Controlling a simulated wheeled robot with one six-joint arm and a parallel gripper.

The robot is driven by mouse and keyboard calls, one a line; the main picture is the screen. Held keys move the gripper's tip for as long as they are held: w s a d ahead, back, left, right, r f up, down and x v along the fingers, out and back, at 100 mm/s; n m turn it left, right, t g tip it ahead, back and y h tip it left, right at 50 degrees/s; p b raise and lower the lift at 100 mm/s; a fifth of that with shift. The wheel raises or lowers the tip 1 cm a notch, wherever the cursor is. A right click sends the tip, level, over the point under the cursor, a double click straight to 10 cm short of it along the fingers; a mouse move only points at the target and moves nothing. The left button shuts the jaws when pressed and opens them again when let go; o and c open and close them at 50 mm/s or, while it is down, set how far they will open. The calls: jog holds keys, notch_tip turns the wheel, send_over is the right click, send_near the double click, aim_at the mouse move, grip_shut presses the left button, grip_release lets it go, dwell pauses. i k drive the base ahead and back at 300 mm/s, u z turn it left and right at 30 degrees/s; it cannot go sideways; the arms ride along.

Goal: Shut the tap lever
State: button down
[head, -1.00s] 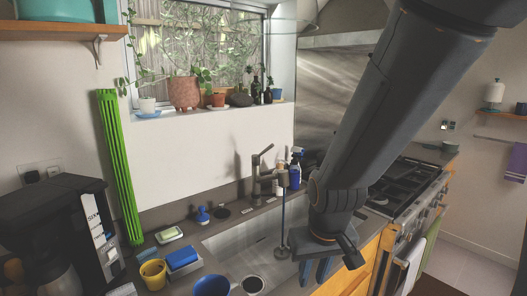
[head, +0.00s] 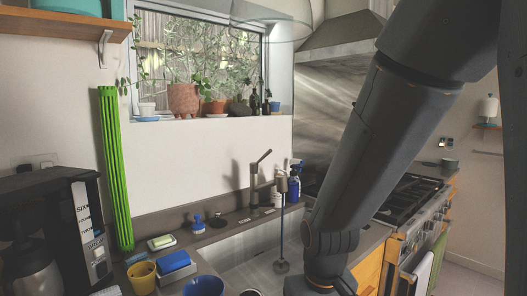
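The tap (head: 254,187) is a dark grey metal fixture standing behind the sink (head: 226,252). Its lever (head: 263,156) sits on top and slants up to the right. The spout reaches right, and a thin grey vertical column (head: 281,222) runs from its end to a round disc in the basin. It may be running water, but I cannot be sure. My arm comes down from the upper right, and its wrist is at the bottom edge, right of the tap and in front of it. My gripper's fingers are below the picture, so their state is hidden.
A blue spray bottle (head: 295,182) stands just right of the tap. A yellow cup (head: 142,277), a blue sponge (head: 174,262) and a blue bowl (head: 204,286) are at the sink's left. The stove (head: 411,195) is at right. Space above the basin left of my arm looks open.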

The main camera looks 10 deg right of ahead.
aim_at(263, 158)
jog(key=k, duration=1.15)
jog(key=z, duration=0.5)
jog(key=i, duration=0.55)
jog(key=z, duration=0.6)
jog(key=i, duration=0.65)
jog(key=u, duration=0.7)
jog(key=i, duration=0.7)
jog(key=u, duration=0.75)
